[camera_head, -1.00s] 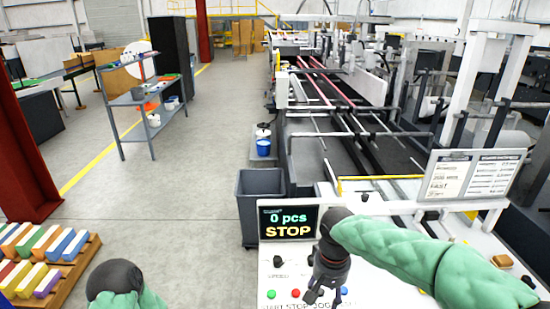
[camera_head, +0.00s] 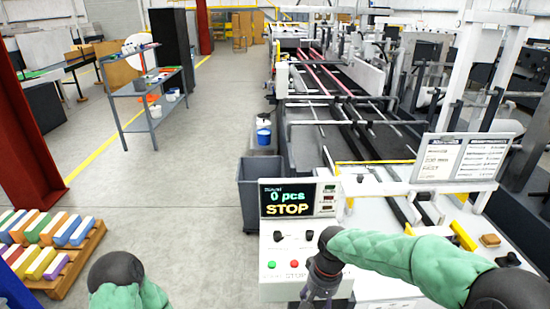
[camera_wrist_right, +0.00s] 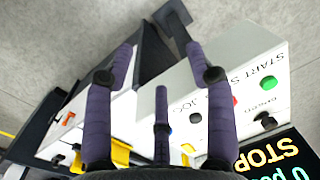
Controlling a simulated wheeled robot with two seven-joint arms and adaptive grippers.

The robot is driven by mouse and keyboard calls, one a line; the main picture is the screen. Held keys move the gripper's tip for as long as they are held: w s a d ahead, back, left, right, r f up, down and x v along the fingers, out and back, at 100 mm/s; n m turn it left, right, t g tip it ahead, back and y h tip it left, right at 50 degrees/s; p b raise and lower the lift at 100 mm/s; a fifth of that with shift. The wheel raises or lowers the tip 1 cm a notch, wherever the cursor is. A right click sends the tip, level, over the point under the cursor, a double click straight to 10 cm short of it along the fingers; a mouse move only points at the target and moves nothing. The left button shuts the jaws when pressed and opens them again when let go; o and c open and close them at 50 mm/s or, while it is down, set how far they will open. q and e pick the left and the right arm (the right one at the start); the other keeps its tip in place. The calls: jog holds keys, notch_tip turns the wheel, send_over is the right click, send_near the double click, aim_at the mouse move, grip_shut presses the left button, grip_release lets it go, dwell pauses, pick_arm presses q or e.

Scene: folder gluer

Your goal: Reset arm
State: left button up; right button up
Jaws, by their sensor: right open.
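My right arm, in a green quilted sleeve, reaches in from the right in the head view. Its gripper (camera_head: 318,290) hangs in front of the white control panel (camera_head: 285,250), pointing down. In the right wrist view the purple-wrapped fingers (camera_wrist_right: 160,75) are spread apart with nothing between them. The panel with its buttons lies beyond them. My left arm shows only as a dark joint and green sleeve at the bottom left of the head view. Its gripper is out of view.
A grey bin (camera_head: 250,185) stands left of the machine. A pallet of colored stacks (camera_head: 55,270) is at the lower left. The aisle floor is clear.

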jog(key=s+a+f+y+b, duration=0.1)
jog(key=s+f, duration=0.2)
jog(key=f, duration=0.8)
jog(key=s+a+f+y+b, duration=0.1)
jog(key=s+f, duration=0.2)
jog(key=f, duration=0.7)
jog(key=s+f+m+b, duration=0.1)
jog(key=s+f, duration=0.9)
jog(key=f, duration=0.1)
jog(key=shift+s+d+m+t+y, duration=0.3)
jog(key=shift+d+m+y, duration=0.05)
jog(key=shift+m+y, duration=0.05)
